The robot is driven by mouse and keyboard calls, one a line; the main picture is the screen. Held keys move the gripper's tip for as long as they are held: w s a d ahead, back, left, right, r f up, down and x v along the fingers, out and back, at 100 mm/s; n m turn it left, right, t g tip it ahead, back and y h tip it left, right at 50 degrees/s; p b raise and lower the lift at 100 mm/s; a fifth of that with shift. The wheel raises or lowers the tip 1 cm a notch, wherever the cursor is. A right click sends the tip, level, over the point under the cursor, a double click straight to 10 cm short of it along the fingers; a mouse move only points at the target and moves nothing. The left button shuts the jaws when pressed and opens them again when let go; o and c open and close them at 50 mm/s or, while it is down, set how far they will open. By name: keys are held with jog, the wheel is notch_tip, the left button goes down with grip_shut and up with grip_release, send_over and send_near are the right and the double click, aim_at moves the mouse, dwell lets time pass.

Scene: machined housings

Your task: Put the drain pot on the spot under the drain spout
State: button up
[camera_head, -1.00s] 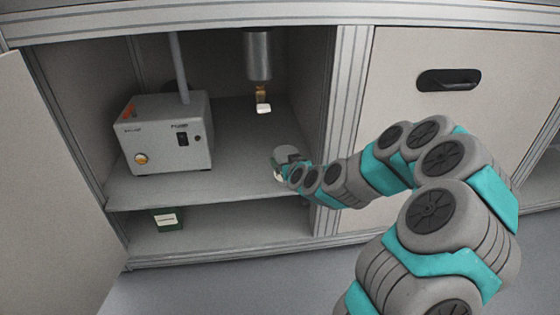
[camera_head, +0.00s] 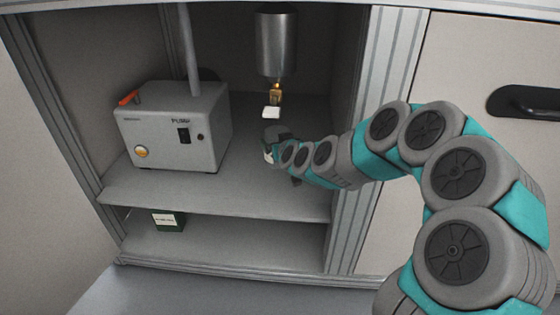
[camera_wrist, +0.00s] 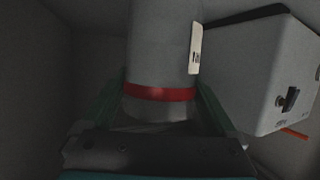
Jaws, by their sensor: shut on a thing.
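The drain pot is a small grey cylinder; in the head view (camera_head: 274,133) it shows at the end of my arm, partly hidden by my gripper (camera_head: 283,152). In the wrist view the pot (camera_wrist: 160,50) has a red band and a white label at its right edge. It stands between the two fingers of my gripper (camera_wrist: 160,108), which are shut on it. The brass drain spout (camera_head: 276,92) hangs above the pot, under a steel cylinder (camera_head: 276,42). I cannot tell whether the pot touches the shelf. The spot is not visible.
The pump box (camera_head: 172,125) stands on the shelf (camera_head: 215,190) left of the pot; it also shows in the wrist view (camera_wrist: 255,70). The cabinet post (camera_head: 362,150) is close right of my gripper. A green box (camera_head: 168,221) is below.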

notch_tip(320, 180, down, 6)
jog(key=shift+b, duration=0.35)
jog(key=shift+r, duration=0.1)
jog(key=o, duration=1)
jog(key=shift+o, duration=0.2)
